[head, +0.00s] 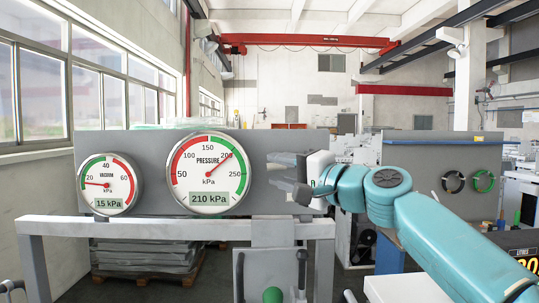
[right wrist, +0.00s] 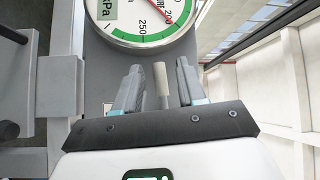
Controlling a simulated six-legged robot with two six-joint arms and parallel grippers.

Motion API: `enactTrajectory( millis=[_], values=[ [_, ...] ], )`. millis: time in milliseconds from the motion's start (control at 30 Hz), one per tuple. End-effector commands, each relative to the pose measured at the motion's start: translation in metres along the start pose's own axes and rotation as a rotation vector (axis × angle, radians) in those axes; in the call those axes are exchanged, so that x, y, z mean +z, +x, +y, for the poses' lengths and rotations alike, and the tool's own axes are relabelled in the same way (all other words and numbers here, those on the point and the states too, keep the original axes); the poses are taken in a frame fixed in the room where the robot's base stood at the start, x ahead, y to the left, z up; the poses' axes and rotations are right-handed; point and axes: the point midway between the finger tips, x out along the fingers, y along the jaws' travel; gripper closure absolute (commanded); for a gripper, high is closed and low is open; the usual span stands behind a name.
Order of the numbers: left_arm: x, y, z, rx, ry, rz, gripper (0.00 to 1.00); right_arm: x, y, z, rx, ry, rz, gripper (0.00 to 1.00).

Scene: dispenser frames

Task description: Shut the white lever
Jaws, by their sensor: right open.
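The white lever (right wrist: 163,86) shows in the right wrist view as a short pale bar standing out from the grey panel. It lies between the two fingers of my right gripper (right wrist: 160,75), which is open around it. I cannot tell if either finger touches it. In the head view my right gripper (head: 279,172) is at the grey panel (head: 262,150), just right of the pressure gauge (head: 210,172), and hides the lever. The gauge reads 210 kPa. My left gripper is not in view.
A vacuum gauge (head: 109,184) reading 15 kPa is at the panel's left. A grey rail (head: 150,228) runs below the gauges. A blue-edged panel (head: 440,150) with black and green rings stands right, behind my right arm.

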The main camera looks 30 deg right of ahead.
Motion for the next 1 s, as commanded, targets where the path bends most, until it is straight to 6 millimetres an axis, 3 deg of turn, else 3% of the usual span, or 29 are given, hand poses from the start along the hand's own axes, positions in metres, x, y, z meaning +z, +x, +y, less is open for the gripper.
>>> enactTrajectory(
  millis=[200,567,600,700,1000],
  values=[
    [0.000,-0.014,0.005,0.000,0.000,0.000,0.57,-0.002,0.030,-0.001,0.000,0.002,-0.001,0.60],
    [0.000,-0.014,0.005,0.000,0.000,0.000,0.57,-0.003,0.035,0.001,-0.001,0.000,0.001,0.60],
    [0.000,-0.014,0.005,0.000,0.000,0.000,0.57,-0.003,0.035,0.001,-0.001,0.001,0.001,0.73],
    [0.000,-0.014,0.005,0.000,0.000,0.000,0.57,-0.003,0.035,0.001,-0.001,0.001,0.001,1.00],
    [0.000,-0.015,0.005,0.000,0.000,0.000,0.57,-0.005,0.034,0.000,0.001,-0.004,0.005,1.00]
  ],
)
